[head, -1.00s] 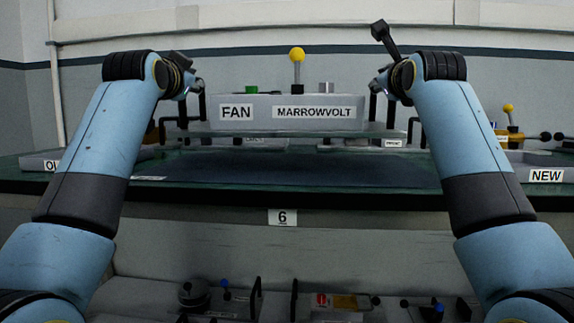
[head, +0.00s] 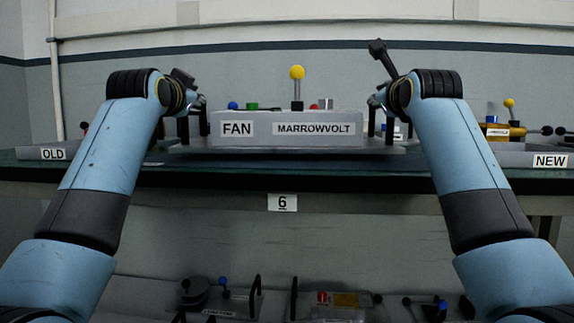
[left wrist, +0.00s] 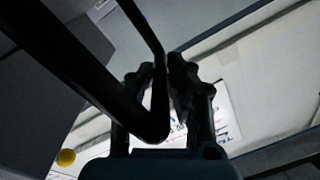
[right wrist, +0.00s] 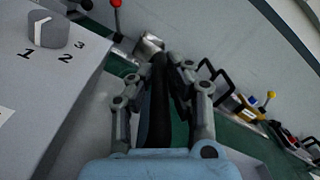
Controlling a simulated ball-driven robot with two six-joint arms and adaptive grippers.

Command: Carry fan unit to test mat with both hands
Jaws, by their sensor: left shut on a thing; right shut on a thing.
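The fan unit (head: 286,118) is a grey box labelled FAN and MARROWVOLT, with a yellow-knobbed lever on top. It looks level, low over the bench top; I cannot tell whether its base touches. My left gripper (head: 197,103) is shut on its left black handle, which crosses the left wrist view (left wrist: 95,85). My right gripper (head: 378,100) is shut on its right handle, seen between the fingers in the right wrist view (right wrist: 157,115). That view also shows the unit's numbered dial (right wrist: 48,30).
A tray labelled OLD (head: 54,153) is at the bench's left and one labelled NEW (head: 552,160) at its right. A yellow device (head: 502,133) stands behind at right. Several devices lie on the shelf below the bench (head: 345,300), near a number 6 plate (head: 282,203).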

